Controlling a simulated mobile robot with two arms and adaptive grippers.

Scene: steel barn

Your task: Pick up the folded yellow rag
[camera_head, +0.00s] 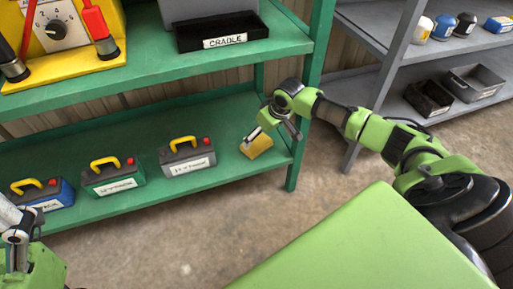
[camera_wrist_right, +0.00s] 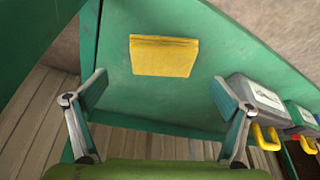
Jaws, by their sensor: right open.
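The folded yellow rag (camera_head: 258,147) lies flat on the lower green shelf near its right end. It also shows in the right wrist view (camera_wrist_right: 164,56), ahead of the fingers and between their lines. My right gripper (camera_head: 273,136) is just above and beside the rag in the head view, partly covering it. In the right wrist view the right gripper (camera_wrist_right: 157,93) is open and empty, its two fingers wide apart. My left arm shows at the lower left edge (camera_head: 18,232); its fingers cannot be made out clearly.
A grey battery (camera_head: 188,158) with a yellow handle stands left of the rag, with green (camera_head: 113,178) and blue (camera_head: 45,194) ones farther left. The upper green shelf (camera_head: 190,58) lies above, holding a black cradle tray (camera_head: 222,36). A green post (camera_head: 300,150) stands right of the rag.

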